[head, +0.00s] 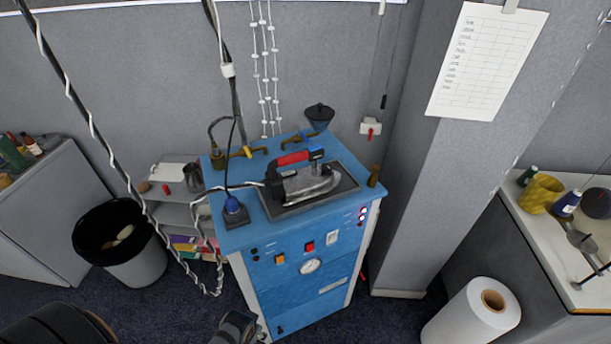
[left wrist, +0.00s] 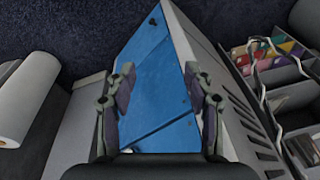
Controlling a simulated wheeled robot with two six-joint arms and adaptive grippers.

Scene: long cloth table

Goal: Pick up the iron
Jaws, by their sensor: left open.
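The iron (head: 305,182) has a dark grey body and a red and blue handle. It rests on a dark plate (head: 338,197) set into the top of the blue cabinet (head: 312,260). My left gripper (left wrist: 160,88) is open and empty in the left wrist view, with the cabinet's blue front (left wrist: 158,100) showing between and beyond its fingers. The iron does not show in that view. In the head view, a dark part that looks like my left gripper shows at the bottom edge, below and in front of the cabinet, well away from the iron. My right gripper is not in view.
Cables and a wrapped white cord hang around the cabinet's left side. A blue plug (head: 235,212), a funnel (head: 320,115) and brass fittings stand on its top. A pillar (head: 430,170) rises right of it. A bin (head: 135,255) and a white roll (head: 470,312) flank it.

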